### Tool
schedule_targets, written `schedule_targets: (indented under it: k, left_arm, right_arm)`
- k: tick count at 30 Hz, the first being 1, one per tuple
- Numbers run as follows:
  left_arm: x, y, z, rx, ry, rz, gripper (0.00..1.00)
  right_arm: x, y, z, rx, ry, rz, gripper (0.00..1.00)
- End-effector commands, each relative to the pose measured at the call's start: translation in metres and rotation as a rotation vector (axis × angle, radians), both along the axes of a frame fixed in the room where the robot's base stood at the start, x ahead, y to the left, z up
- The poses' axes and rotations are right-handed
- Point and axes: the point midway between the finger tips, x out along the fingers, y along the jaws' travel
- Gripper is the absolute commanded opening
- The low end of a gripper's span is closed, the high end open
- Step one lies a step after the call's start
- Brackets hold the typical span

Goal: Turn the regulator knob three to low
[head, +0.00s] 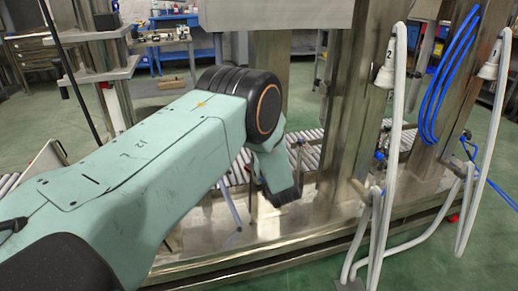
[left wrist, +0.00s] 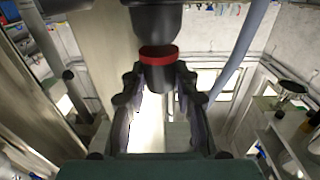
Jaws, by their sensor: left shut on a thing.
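A dark round knob with a red band (left wrist: 158,55) is at the top middle of the left wrist view. No number shows on it, so I cannot tell from the picture whether it is knob three. My left gripper (left wrist: 158,83) is shut on the knob's lower dark end, with one finger on each side. In the head view my left arm reaches in from the left, and its wrist bends down beside the metal frame. The knob cannot be made out there. My right gripper is in neither view.
White bell-shaped fittings marked 2 (head: 385,75) and 1 (head: 490,68) hang at the right with pale hoses. A blue hose coil (head: 447,80) hangs between them. Steel posts (head: 350,110) and a roller conveyor (head: 237,172) stand near my arm. A grey hose (left wrist: 240,55) passes right of the knob.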

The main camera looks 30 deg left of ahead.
Motion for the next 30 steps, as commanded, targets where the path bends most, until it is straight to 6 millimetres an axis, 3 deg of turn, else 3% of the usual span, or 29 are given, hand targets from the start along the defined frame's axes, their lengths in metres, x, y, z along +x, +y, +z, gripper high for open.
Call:
schedule_targets:
  k: [12,30]
  left_arm:
    - [0.003,-0.003,-0.003,0.002,0.003,0.21,0.0]
    - [0.003,-0.003,-0.001,0.003,0.003,0.26,0.0]
  right_arm:
    - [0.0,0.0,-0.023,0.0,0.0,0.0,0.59]
    - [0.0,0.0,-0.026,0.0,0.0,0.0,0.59]
